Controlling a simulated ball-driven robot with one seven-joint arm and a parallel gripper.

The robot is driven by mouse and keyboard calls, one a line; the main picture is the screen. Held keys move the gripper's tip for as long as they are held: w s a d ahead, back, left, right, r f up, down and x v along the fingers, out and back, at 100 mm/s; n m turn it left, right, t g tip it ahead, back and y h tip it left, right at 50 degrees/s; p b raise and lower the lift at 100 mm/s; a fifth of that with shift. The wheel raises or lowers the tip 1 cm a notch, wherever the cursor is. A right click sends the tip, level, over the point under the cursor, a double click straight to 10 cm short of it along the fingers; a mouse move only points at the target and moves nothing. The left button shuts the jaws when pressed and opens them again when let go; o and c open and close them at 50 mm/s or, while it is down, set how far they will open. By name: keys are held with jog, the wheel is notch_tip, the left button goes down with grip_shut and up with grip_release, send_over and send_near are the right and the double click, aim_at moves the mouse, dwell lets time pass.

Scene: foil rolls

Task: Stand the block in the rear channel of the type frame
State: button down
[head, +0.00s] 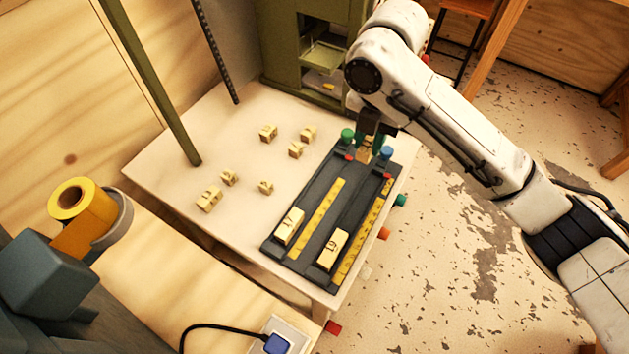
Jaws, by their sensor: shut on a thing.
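The type frame (308,264) is a dark grey tray with two long channels, lying on the pale table. Yellow rulers (316,218) run along it. One tan lettered block (289,226) lies in its left channel and another (332,249) in its right channel, both at the near end. My gripper (368,143) points down at the far end of the frame, with its fingers shut on a tan block (366,156). The fingers partly cover this block. I cannot tell whether it touches the frame floor.
Several loose lettered blocks (268,133) are scattered on the table (245,240) left of the frame. Green (347,135) and blue (386,152) knobs stand at the frame's far end, close to my gripper. A green machine (285,60) stands behind. A yellow roll (83,205) is at left.

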jog(key=a+f, duration=0.4)
jog(key=a, duration=0.1)
jog(key=s+a+f+p, duration=0.1)
jog(key=a+f, duration=0.1)
jog(key=a, duration=0.1)
jog(key=shift+a+f, duration=0.55)
jog(key=shift+f, duration=0.15)
jog(key=shift+s+a+f+p, duration=0.15)
jog(key=shift+f+p, duration=0.1)
jog(key=shift+f, duration=0.7)
jog(key=shift+w+a+f+p, duration=0.1)
jog(key=shift+a+f+p, duration=0.1)
jog(key=shift+f, duration=0.75)
jog(key=shift+f, duration=0.1)
jog(key=c, duration=0.9)
grip_release()
notch_tip(320, 180, up, 12)
jog(key=shift+b, duration=0.4)
